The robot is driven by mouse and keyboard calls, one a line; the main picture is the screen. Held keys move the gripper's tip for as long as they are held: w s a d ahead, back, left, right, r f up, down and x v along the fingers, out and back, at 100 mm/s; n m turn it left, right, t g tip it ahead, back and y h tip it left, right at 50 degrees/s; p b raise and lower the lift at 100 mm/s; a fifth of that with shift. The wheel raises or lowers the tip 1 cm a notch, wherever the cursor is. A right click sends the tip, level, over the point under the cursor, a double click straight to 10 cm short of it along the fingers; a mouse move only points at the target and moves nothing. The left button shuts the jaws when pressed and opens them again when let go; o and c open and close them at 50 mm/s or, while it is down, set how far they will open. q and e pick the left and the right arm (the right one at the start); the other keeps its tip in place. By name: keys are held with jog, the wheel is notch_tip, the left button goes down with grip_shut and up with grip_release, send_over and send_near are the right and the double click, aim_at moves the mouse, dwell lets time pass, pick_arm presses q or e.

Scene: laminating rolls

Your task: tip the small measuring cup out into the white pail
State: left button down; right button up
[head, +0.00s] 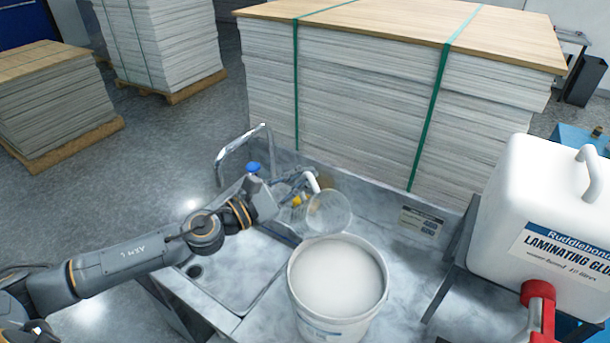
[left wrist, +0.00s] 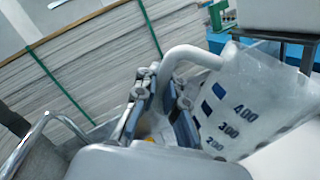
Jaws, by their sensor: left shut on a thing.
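The clear measuring cup (head: 329,212) is at the back edge of the white pail, above its rim level. In the left wrist view the cup (left wrist: 245,105) shows dark blue marks reading 400, 300 and 200 and appears tilted. My left gripper (head: 306,186) is shut on the cup's white handle (left wrist: 190,55); its fingers (left wrist: 162,102) sit on either side of it. What is inside the cup cannot be told. The white pail (head: 326,326) stands upright on the steel counter, with a smooth white surface inside. My right gripper is not in view.
A sink basin (head: 232,275) with a curved metal tap (head: 246,142) lies left of the pail. A large white glue container (head: 545,215) with a red spout (head: 540,305) stands on the right. A strapped sheet stack (head: 365,100) is behind. Counter right of the pail is clear.

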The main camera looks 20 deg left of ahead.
pick_arm(q)
jog(key=shift+w+a+n, duration=0.1)
jog(key=shift+a+n, duration=0.1)
jog(key=shift+n, duration=0.5)
jog(key=shift+p, duration=0.4)
jog(key=shift+n, duration=0.5)
jog(key=shift+f+n+y+p, duration=0.35)
jog(key=shift+n+p, duration=0.2)
jog(key=shift+n, duration=0.45)
